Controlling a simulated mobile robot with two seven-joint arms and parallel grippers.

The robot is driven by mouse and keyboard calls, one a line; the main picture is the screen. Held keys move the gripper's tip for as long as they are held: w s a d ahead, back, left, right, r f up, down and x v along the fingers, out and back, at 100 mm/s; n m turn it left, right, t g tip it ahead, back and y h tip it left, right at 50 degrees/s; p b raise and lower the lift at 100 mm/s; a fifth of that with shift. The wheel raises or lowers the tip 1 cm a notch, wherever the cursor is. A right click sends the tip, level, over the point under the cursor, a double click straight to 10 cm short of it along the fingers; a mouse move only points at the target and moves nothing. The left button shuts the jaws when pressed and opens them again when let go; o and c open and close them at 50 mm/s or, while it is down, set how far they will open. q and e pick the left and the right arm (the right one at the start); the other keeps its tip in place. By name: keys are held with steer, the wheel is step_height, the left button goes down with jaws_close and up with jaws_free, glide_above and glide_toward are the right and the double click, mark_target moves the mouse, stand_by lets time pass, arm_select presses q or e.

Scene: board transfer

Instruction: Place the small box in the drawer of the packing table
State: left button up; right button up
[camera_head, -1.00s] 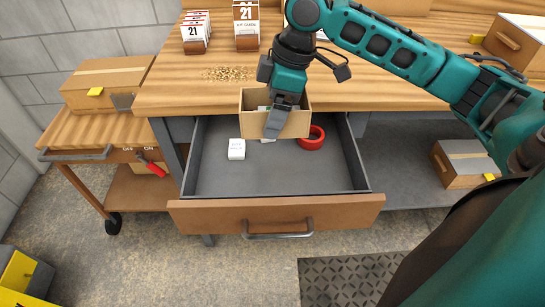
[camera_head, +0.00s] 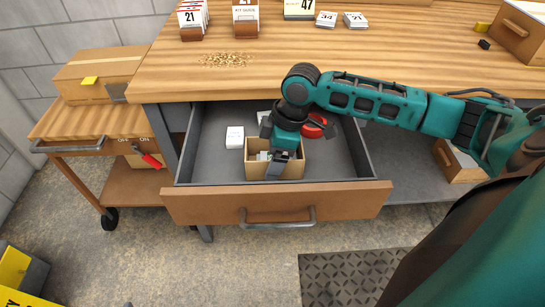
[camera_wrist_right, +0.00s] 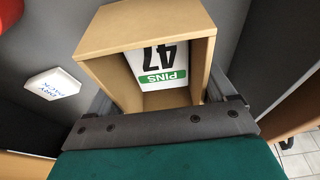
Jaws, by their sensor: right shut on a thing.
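The small box (camera_head: 257,171) is an open tan carton inside the open drawer (camera_head: 340,178) of the packing table (camera_head: 180,82). In the right wrist view the box (camera_wrist_right: 95,45) is tilted in the picture and holds a white and green card (camera_wrist_right: 160,68) reading "PINS 47". My right gripper (camera_head: 276,170) is shut on the box's near wall; its dark fingers (camera_wrist_right: 165,125) span that wall in the wrist view. The box is low in the drawer, near its front; I cannot tell whether it touches the floor. My left gripper is not in view.
A white packet (camera_head: 235,137) and a red tape roll (camera_head: 318,127) lie in the drawer, left and right behind the box. Cards and brass-coloured small parts (camera_head: 226,60) are on the tabletop. A wooden cart (camera_head: 75,125) with a carton stands at the left.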

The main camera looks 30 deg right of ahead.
steer(key=o, duration=0.9)
steer(key=shift+f, duration=0.15)
steer(key=shift+c, duration=0.2)
steer(key=p+v, duration=0.2)
steer(key=v, duration=1)
steer(key=shift+p, duration=0.4)
